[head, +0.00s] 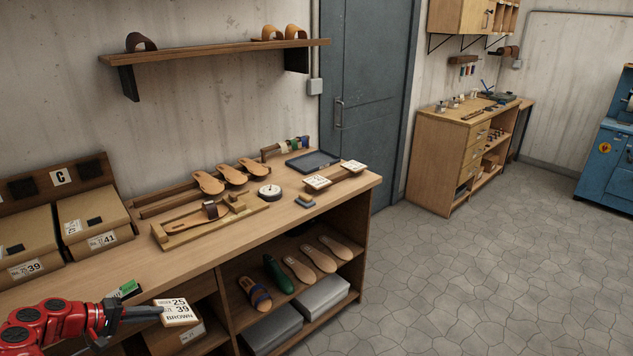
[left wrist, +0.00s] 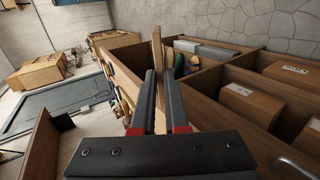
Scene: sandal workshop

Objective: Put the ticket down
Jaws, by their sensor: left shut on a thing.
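The ticket (head: 178,312) is a small pale block with dark print reading 25, 39 and BROWN. My left gripper (head: 153,312), on the red arm at the lower left of the head view, is shut on its left edge. The ticket shows its printed face upward, in front of the workbench's front edge, with a box on the lower shelf behind it. In the left wrist view the ticket (left wrist: 157,48) shows nearly edge-on between the fingertips (left wrist: 160,85). My right gripper is not in view.
The workbench (head: 110,268) holds shoe boxes (head: 95,223), a wooden jig with a sandal (head: 205,218), a round dial (head: 269,192), and a rack (head: 335,178) with two similar tickets. A dark tray (head: 313,162) lies behind. Bare bench top lies along the front edge.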

